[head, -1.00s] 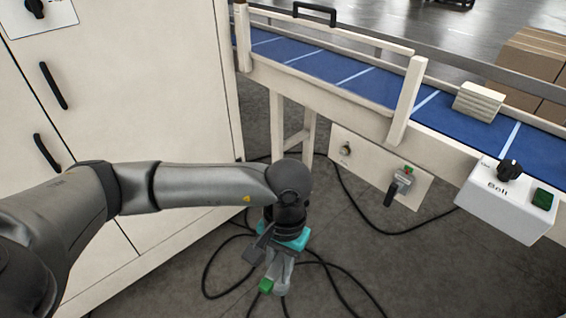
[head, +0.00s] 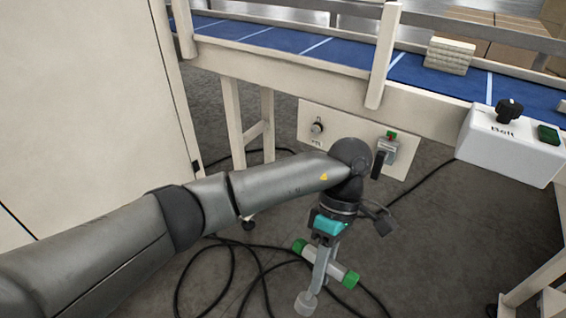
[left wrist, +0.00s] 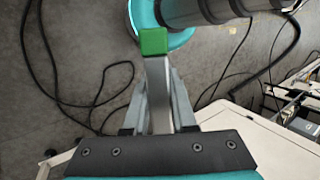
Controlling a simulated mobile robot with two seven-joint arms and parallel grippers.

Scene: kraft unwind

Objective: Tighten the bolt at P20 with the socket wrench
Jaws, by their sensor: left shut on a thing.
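My left gripper (head: 324,268) hangs below the conveyor's side, its fingers pointing down. It is shut on a grey tool with green ends, which I take to be the socket wrench (head: 338,272). The wrench's bar lies tilted across the fingers, and a round grey end (head: 305,303) shows below them. In the left wrist view, a green end (left wrist: 153,41) and a grey shaft show between the fingers (left wrist: 160,85). I cannot make out a bolt or a P20 label in either view. My right gripper is not in view.
A side panel (head: 310,136) with a knob and a black-handled switch (head: 386,150) is close behind my left wrist. The blue conveyor (head: 285,38) carries a stack of pale sheets (head: 449,57). A belt control box (head: 510,140) stands right. Black cables (head: 233,275) lie on the floor.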

